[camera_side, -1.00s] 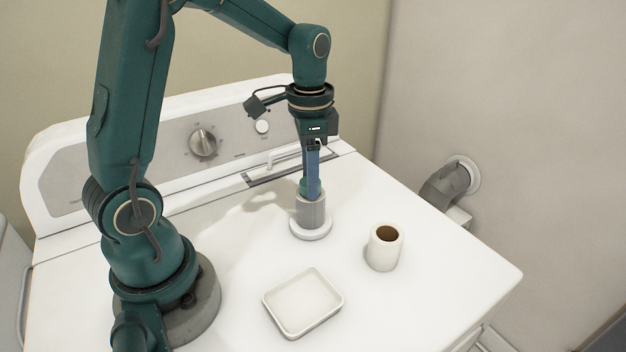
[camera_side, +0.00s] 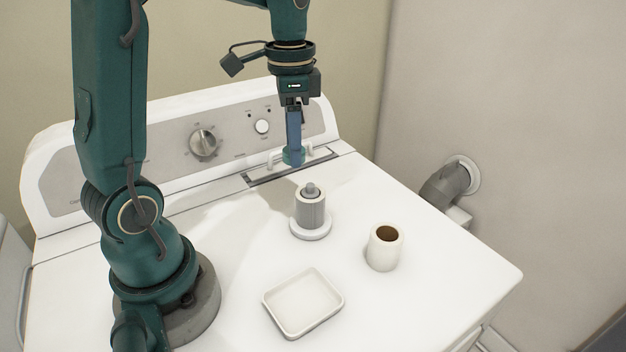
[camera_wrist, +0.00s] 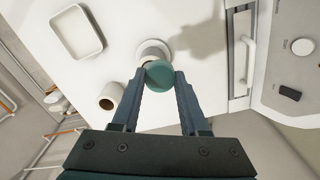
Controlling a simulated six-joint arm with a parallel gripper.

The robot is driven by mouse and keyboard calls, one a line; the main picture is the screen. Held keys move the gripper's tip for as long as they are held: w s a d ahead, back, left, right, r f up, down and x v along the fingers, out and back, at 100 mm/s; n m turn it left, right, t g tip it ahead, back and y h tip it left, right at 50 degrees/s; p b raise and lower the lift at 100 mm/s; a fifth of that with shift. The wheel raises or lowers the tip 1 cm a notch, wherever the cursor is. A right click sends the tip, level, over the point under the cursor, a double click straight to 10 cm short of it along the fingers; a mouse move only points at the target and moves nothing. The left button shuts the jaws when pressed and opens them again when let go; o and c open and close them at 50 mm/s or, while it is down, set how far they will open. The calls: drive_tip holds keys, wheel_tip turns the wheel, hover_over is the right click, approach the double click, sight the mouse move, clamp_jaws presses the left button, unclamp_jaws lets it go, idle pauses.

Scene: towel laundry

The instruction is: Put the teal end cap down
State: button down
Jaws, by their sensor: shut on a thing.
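My gripper (camera_side: 294,150) is shut on the teal end cap (camera_side: 293,156), which shows as a round teal disc between the fingertips in the wrist view (camera_wrist: 160,75). The cap hangs in the air above and behind the grey ribbed cylinder (camera_side: 310,211). That cylinder stands upright on a round white base (camera_side: 310,231) and has a small grey knob on its top. The cap and the cylinder are apart.
A shallow white tray (camera_side: 340,300) lies at the front on the white machine top (camera_side: 440,290). A cream cup (camera_side: 384,257) with a brown inside stands right of the cylinder. The control panel with a knob (camera_side: 203,142) rises at the back. The top's right front is clear.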

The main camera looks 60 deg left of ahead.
drive_tip(key=s+a+r, duration=0.5)
drive_tip(key=a, duration=0.2)
approach(239, 217)
drive_tip(key=shift+f, duration=3.25)
drive_tip(key=shift+f, duration=0.1)
drive_tip(key=shift+c, duration=2.1)
unclamp_jaws()
